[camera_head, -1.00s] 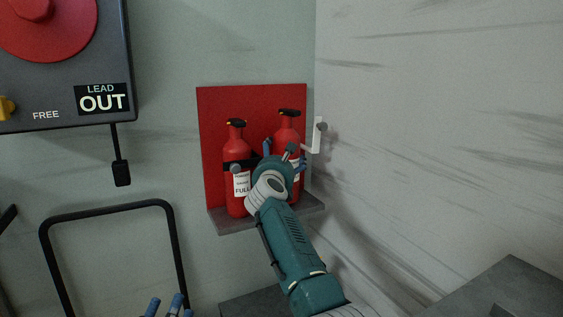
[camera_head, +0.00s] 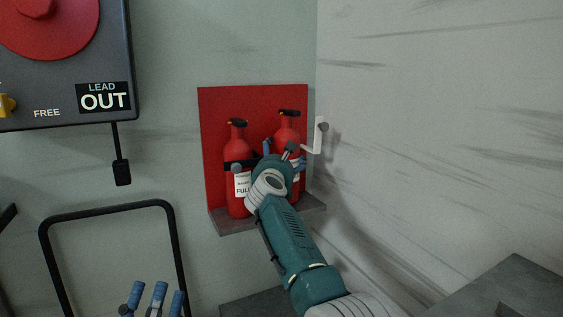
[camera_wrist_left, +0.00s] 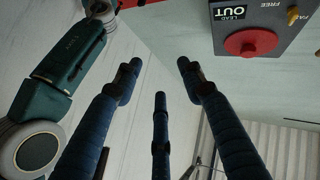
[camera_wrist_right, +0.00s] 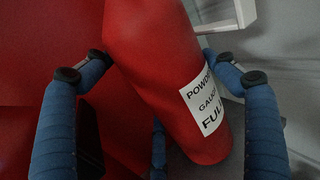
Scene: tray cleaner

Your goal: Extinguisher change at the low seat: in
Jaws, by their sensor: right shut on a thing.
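Two red extinguishers stand side by side before a red backboard (camera_head: 216,110) with a grey shelf (camera_head: 233,226). The left extinguisher (camera_head: 238,150) is upright behind a black strap, its label reading FULL. My right gripper (camera_head: 283,153) is shut on the right extinguisher (camera_head: 288,130). In the right wrist view its fingers (camera_wrist_right: 165,72) flank the red body (camera_wrist_right: 155,50), with a FULL label (camera_wrist_right: 210,100). My arm hides its lower part, so I cannot tell if its base touches the shelf. My left gripper (camera_head: 156,294) is open and empty, low in the head view; its fingers spread in the left wrist view (camera_wrist_left: 158,80).
A white bracket (camera_head: 318,135) sticks out right of the backboard, close to the right extinguisher. A dark panel (camera_head: 55,90) marked OUT and FREE hangs at upper left. A black tube frame (camera_head: 105,208) stands below it. A grey block (camera_head: 530,285) is at lower right.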

